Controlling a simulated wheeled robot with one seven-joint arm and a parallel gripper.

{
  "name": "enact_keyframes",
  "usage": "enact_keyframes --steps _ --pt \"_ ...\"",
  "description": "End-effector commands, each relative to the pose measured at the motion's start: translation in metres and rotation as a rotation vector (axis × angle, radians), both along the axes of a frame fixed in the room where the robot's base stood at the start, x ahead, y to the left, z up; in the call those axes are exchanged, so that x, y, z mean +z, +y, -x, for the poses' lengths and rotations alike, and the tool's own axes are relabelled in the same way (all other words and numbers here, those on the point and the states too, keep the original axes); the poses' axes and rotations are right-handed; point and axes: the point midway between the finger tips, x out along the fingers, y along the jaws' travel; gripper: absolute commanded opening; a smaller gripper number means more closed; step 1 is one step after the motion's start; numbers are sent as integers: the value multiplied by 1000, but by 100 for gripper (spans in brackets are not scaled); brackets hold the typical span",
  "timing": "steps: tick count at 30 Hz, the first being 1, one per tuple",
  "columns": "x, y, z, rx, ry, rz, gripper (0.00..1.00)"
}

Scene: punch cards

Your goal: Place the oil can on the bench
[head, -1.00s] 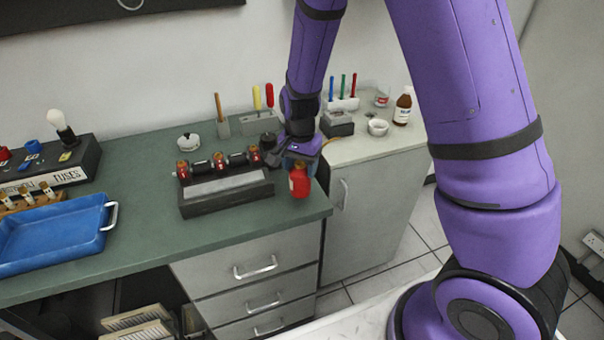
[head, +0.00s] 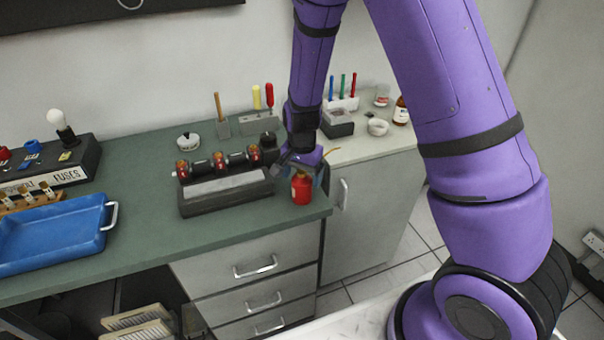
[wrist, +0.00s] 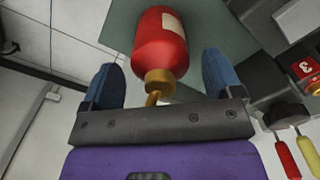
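The oil can (head: 301,190) is a small red can with a brass collar and thin spout. It stands upright on the right end of the green bench (head: 150,220), near the front corner. My gripper (head: 306,172) is right above and behind it. In the wrist view the can (wrist: 160,45) lies between and just beyond the two blue fingers of my gripper (wrist: 163,78). There are gaps on both sides, so the gripper is open and not holding it. The can's brass neck points toward the palm.
A dark rack with red-and-black parts (head: 225,185) stands just left of the can. A blue tray (head: 50,240) is at the far left. Screwdrivers in a holder (head: 260,122) stand behind. A lighter cabinet (head: 375,150) with small items adjoins on the right.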

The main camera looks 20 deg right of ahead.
Motion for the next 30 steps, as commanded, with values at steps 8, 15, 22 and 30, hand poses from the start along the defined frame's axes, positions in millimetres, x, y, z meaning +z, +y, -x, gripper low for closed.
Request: enact_keyframes --steps 8,15,22,30 --pt "4 0 0 0 0 0 85" --pt "37 1 0 2 -4 -1 85" --pt "84 1 -1 0 -4 -1 85" --pt "117 0 0 0 -1 -1 85"
